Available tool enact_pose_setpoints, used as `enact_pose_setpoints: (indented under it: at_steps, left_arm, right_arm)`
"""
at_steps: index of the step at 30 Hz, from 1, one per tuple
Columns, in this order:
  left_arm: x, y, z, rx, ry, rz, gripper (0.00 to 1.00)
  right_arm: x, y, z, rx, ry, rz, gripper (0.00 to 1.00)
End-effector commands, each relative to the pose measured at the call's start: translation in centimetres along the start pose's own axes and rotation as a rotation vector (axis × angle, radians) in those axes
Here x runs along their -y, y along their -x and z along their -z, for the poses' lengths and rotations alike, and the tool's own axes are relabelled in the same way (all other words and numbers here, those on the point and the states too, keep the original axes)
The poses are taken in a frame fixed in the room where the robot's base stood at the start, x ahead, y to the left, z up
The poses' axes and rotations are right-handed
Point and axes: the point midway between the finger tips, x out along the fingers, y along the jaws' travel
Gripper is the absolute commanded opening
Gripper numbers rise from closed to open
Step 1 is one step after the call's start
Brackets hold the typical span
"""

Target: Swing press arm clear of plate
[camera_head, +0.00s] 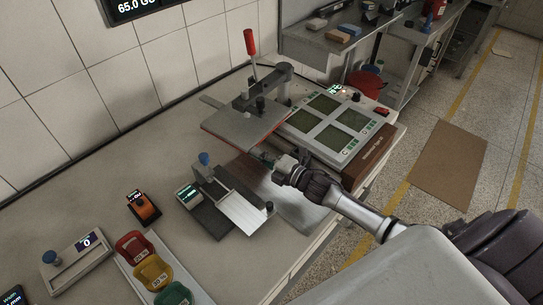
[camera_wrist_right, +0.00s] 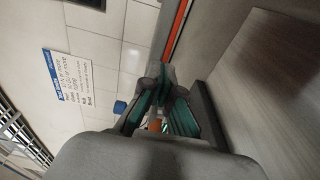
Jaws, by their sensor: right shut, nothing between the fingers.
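The press stands on the bench, with a red-knobbed lever (camera_head: 250,43) upright on it. Its dark press arm (camera_head: 271,80) reaches over a flat grey plate (camera_head: 235,126) with an orange-red edge. My right gripper (camera_head: 266,157) is shut and empty, just in front of and below the plate's near edge. In the right wrist view the shut right gripper (camera_wrist_right: 160,82) has its teal-padded fingers close to the orange-red edge strip (camera_wrist_right: 178,30). I cannot tell whether they touch. My left gripper is not in view.
Right of the press is a panel with several green screens (camera_head: 328,122). A device with a silver ramp (camera_head: 242,210) stands in front. The bench at front centre has some free room.

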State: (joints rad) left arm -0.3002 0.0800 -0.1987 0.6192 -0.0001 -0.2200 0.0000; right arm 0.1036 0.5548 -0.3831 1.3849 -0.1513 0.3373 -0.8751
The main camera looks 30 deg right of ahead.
Motion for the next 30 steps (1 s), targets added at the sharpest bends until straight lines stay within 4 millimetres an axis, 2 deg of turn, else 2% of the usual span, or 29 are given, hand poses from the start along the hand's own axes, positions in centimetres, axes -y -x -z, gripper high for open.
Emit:
enact_pose_setpoints:
  at_steps: [1,3,6,10,15,30]
  left_arm:
    - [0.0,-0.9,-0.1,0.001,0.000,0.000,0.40]
    - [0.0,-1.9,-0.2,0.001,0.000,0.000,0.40]
    - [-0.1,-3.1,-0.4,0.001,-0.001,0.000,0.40]
    - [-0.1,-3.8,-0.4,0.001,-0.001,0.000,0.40]
    - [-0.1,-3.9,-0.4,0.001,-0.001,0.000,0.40]
    - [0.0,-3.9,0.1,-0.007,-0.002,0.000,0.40]
  right_arm:
    - [0.1,-1.8,0.8,0.020,-0.006,-0.009,0.00]
    - [0.2,-3.8,1.2,0.022,-0.001,-0.009,0.00]
    - [0.3,-6.3,1.8,0.021,0.001,-0.006,0.00]
    - [0.1,-8.3,2.1,0.022,0.000,-0.003,0.00]
    - [-0.1,-9.0,2.2,0.022,0.001,-0.001,0.00]
    - [-0.1,-8.7,1.9,0.021,0.001,0.000,0.00]
